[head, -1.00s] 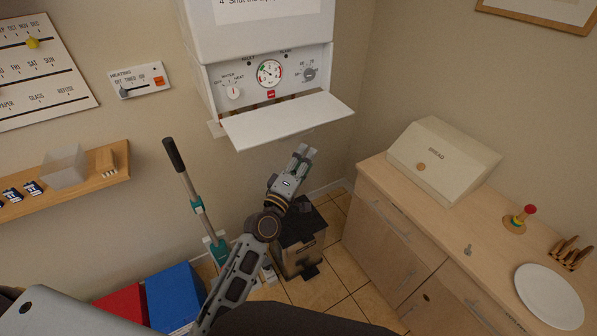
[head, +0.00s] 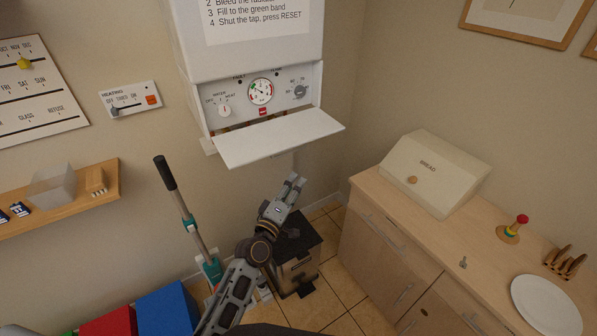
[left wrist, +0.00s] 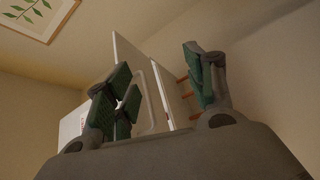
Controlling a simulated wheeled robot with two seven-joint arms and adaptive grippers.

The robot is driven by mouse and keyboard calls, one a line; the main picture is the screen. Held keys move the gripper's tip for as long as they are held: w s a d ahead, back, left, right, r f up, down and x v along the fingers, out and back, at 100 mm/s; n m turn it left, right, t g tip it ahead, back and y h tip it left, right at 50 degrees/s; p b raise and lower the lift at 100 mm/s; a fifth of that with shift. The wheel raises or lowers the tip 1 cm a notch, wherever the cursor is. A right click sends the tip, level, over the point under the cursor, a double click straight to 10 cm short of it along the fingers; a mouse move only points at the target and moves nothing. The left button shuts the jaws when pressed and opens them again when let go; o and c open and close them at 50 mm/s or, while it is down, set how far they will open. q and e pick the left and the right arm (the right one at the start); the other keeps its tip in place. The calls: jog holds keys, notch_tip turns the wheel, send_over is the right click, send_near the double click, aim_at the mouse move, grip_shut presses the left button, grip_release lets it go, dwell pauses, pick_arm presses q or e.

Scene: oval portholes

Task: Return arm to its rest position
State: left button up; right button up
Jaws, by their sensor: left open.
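My left gripper (head: 295,183) is open and empty in the head view, below the boiler's lowered white flap (head: 280,138) and apart from it. Its arm reaches up from the bottom of the picture. In the left wrist view the two green-padded fingers (left wrist: 160,90) stand apart with nothing between them. Behind them the underside of the white boiler (left wrist: 162,75) and its copper pipes show. My right gripper is not in view.
A black-topped bin (head: 297,250) stands on the floor below the gripper. A teal-and-grey upright cleaner (head: 207,262) leans to the left. A wooden cabinet (head: 385,240) with a bread box (head: 432,172) is at right. A shelf (head: 75,205) is on the left wall.

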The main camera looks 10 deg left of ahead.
pick_arm(q)
jog(key=shift+m, duration=0.4)
jog(key=s+f+m+g+y, duration=0.1)
jog(key=s+f+m+g, duration=0.15)
jog(key=f, duration=0.95)
jog(key=s+f+m+g, duration=0.2)
jog(key=s+f+m, duration=0.1)
jog(key=f, duration=0.9)
jog(key=s+f+m+g+y, duration=0.1)
jog(key=s+f+m+g, duration=0.15)
jog(key=f, duration=0.95)
jog(key=s+a+f+m+g+y, duration=0.1)
jog(key=s+a+f+m+g, duration=0.1)
jog(key=s+f, duration=0.6)
jog(key=s+a+f+m+g, duration=0.1)
jog(key=s+a+f+g, duration=0.15)
jog(key=s+f, duration=0.55)
jog(key=s+a+f+g, duration=0.2)
jog(key=s+f, duration=0.3)
jog(key=s, duration=0.4)
jog(key=s+a+f+m+g+y, duration=0.1)
jog(key=s+a+f+g, duration=0.1)
jog(key=s+a+f, duration=0.3)
jog(key=s+a+f+g+y, duration=0.1)
jog(key=s+f, duration=0.4)
jog(key=s, duration=0.9)
jog(key=shift+a+m+g, duration=0.4)
jog(key=shift+a+g, duration=0.05)
jog(key=shift+a, duration=0.7)
